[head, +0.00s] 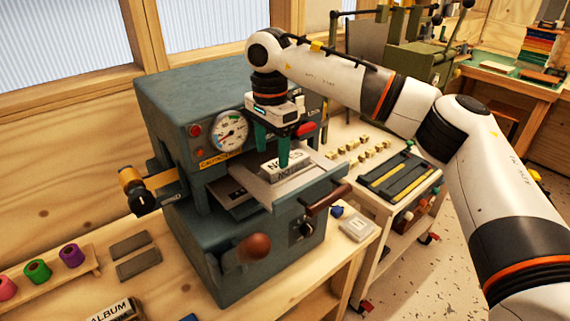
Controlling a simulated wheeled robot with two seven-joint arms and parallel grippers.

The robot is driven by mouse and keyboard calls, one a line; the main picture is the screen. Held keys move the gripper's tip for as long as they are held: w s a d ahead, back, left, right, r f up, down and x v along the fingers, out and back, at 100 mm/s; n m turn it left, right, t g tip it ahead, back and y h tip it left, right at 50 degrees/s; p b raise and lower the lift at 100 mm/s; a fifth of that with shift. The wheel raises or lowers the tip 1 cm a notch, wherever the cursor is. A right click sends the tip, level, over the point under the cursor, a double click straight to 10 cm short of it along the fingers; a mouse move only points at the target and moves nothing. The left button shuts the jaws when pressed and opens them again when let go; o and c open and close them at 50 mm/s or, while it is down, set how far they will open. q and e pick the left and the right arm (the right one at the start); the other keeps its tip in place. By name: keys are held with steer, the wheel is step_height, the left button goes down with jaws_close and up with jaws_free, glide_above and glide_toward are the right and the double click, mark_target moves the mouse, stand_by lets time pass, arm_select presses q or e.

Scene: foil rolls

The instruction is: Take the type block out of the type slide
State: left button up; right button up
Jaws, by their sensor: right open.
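The type block (297,164), a silvery bar with raised lettering, lies on the pulled-out type slide (318,172) at the front of the blue-grey foil press. My right gripper (272,157) points down over the slide with two green fingers. The fingers are apart, at the left part of the block, and one hides some of its lettering. I cannot tell whether they touch it. My left gripper is not in view.
The press (190,110) has a gauge (230,131) and a brown-handled lever (328,200). Foil rolls (37,269) stand on a rack at the left. A cart with small type pieces (368,153) and a dark tray (400,178) is at the right.

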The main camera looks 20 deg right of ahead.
mark_target(273, 166)
step_height(273, 166, down, 4)
steer(key=shift+s+d+r+p, duration=0.15)
steer(key=shift+r+p, duration=0.1)
steer(key=shift+p, duration=0.05)
steer(key=shift+f, duration=0.25)
steer(key=shift+r, duration=0.1)
steer(key=c, duration=1.3)
